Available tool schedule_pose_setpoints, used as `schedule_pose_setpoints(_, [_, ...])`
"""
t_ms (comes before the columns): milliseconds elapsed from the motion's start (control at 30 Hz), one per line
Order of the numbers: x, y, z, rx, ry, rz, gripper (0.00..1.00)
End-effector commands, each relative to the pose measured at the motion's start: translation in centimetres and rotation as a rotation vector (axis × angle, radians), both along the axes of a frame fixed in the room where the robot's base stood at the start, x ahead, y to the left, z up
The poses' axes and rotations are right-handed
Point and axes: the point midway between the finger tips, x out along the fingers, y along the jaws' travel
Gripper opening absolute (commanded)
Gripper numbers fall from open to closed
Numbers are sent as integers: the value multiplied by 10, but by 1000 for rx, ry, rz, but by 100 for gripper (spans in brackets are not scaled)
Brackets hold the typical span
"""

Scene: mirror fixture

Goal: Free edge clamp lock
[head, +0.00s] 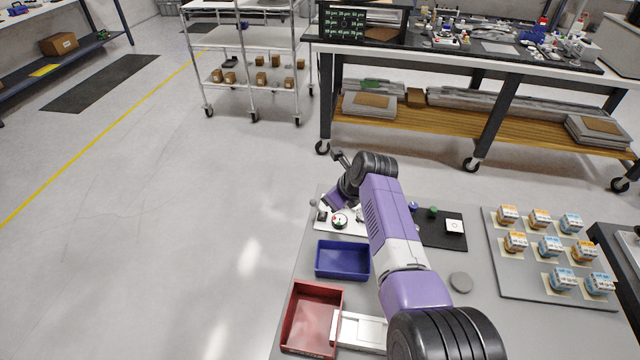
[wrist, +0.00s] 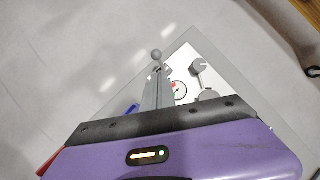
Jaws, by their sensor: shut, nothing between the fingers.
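A white plate (head: 350,229) with a round dial gauge (head: 340,221) lies at the far left corner of the grey table. The gauge (wrist: 180,90) and grey knobs (wrist: 197,67) on the plate also show in the wrist view. A grey ball knob (head: 313,203) stands by the table's edge; in the wrist view the ball (wrist: 156,55) is just beyond my fingertips. My gripper (wrist: 159,76) is shut and empty, over the plate's edge. In the head view my arm partly hides this area. I cannot tell which part is the clamp lock, or whether my fingers touch anything.
A blue bin (head: 342,275) and a red bin (head: 287,322) stand nearer on the table. A black mat (head: 457,244) lies right of my arm, and a tray (head: 499,283) of several small boxes is further right.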

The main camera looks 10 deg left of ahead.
Motion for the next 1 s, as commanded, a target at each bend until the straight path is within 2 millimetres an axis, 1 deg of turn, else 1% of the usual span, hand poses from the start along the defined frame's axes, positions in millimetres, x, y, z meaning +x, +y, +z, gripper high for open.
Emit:
schedule_pose_setpoints(33, [-3,4,6,1,-5,4,0])
schedule_pose_setpoints(233, [-13,6,28,0,-5,5,0])
schedule_pose_setpoints(600, [-32,9,76,0,-4,3,0])
schedule_pose_setpoints(800, [-38,9,87,-1,-2,3,0])
schedule_pose_setpoints(1000, [-38,9,89,-1,0,3,0])
